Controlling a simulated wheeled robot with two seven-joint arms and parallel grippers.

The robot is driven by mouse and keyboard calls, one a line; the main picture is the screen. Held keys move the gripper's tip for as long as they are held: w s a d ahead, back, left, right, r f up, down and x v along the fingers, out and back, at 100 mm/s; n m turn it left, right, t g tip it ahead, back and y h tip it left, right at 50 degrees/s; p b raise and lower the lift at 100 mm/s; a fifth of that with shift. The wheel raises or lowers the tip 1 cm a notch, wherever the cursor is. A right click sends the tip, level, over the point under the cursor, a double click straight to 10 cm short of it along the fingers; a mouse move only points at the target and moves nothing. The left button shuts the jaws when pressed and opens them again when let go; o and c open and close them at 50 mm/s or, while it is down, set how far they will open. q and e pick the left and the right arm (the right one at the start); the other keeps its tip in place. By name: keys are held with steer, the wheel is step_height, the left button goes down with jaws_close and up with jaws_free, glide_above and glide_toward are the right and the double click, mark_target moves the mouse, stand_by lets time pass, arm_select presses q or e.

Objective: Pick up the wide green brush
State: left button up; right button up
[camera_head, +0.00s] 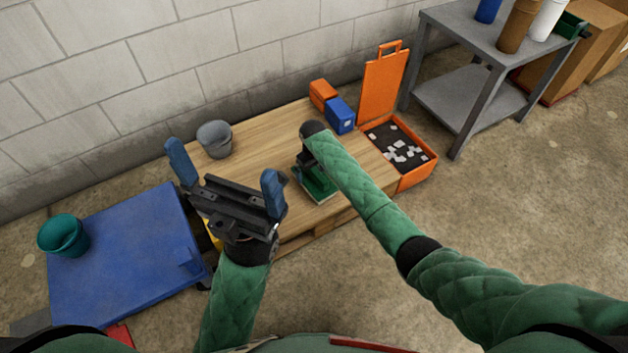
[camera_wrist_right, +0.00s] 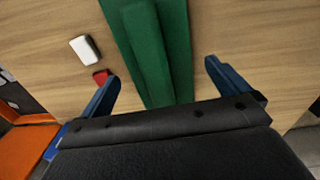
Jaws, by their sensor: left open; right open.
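The wide green brush (camera_head: 318,190) lies on the wooden table (camera_head: 357,205), partly hidden by my right arm and gripper in the head view. In the right wrist view the green brush (camera_wrist_right: 152,55) runs from the top edge down between the two blue fingers. My left gripper (camera_head: 226,178) is open and empty, in front of the table's left part.
A grey bucket (camera_head: 214,138), orange box (camera_head: 322,93) and blue box (camera_head: 340,115) stand at the table's back. An open orange case (camera_head: 422,175) is at right. A white block (camera_wrist_right: 85,48) and red piece (camera_wrist_right: 101,76) lie near the brush. A blue platform (camera_head: 125,255) stands left.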

mark_target(314, 178)
step_height(314, 178, down, 5)
steer(key=shift+d+f+b, duration=0.1)
steer(key=shift+d+b, duration=0.05)
steer(key=shift+b, duration=0.85)
steer(key=c, duration=1)
